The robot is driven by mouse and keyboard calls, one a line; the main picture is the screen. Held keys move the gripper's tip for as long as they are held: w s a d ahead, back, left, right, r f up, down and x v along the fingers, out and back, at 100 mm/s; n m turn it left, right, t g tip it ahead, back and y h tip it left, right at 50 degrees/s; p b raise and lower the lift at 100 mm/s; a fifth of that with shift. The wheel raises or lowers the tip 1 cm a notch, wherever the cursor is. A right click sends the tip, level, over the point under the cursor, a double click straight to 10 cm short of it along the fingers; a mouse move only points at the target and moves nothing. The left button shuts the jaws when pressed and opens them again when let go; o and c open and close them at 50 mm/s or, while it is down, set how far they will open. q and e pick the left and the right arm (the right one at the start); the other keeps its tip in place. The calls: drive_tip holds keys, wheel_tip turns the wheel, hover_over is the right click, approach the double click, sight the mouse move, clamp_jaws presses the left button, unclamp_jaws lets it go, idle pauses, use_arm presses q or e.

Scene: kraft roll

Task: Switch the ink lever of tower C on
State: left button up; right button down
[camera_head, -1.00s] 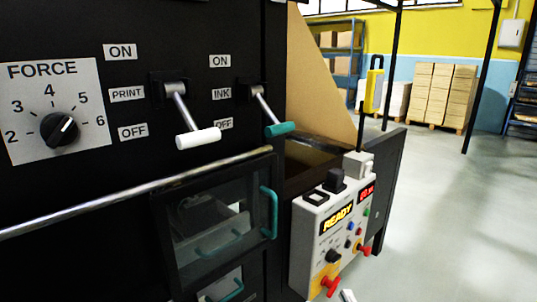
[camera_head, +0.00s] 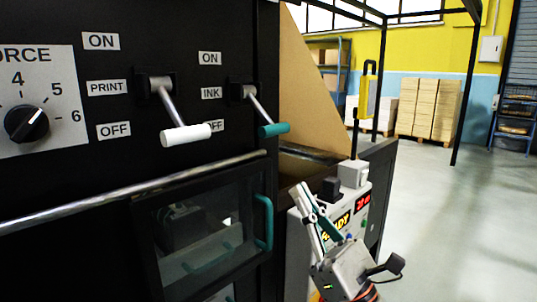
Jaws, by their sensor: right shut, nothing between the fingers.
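The ink lever (camera_head: 272,128) has a teal handle and a metal shaft. It points downward and outward, with its handle by the OFF label at the right of the black panel. The INK label (camera_head: 211,93) is beside its pivot and an ON label (camera_head: 209,58) is above. A print lever with a white handle (camera_head: 186,134) hangs down to its left. My right gripper (camera_head: 309,200) is shut and empty, below and to the right of the ink lever, in front of the control box. It touches neither lever. My left gripper is not in view.
A metal rail (camera_head: 130,192) runs below the levers. Under it is a glass door with a teal handle (camera_head: 264,222). The grey control box (camera_head: 362,198) with a display stands at the right. The floor (camera_head: 450,220) further right is clear.

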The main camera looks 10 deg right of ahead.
drive_tip(key=shift+r, duration=0.1)
drive_tip(key=p, duration=0.3)
approach(263, 114)
drive_tip(key=w+a, duration=0.1)
drive_tip(key=w, duration=0.2)
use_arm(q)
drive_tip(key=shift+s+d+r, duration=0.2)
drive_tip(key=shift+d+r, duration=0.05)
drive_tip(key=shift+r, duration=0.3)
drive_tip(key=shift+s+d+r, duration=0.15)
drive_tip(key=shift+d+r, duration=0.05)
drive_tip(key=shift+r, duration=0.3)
use_arm(e)
drive_tip(key=shift+w+a+r, duration=0.25)
drive_tip(key=shift+w+r, duration=0.15)
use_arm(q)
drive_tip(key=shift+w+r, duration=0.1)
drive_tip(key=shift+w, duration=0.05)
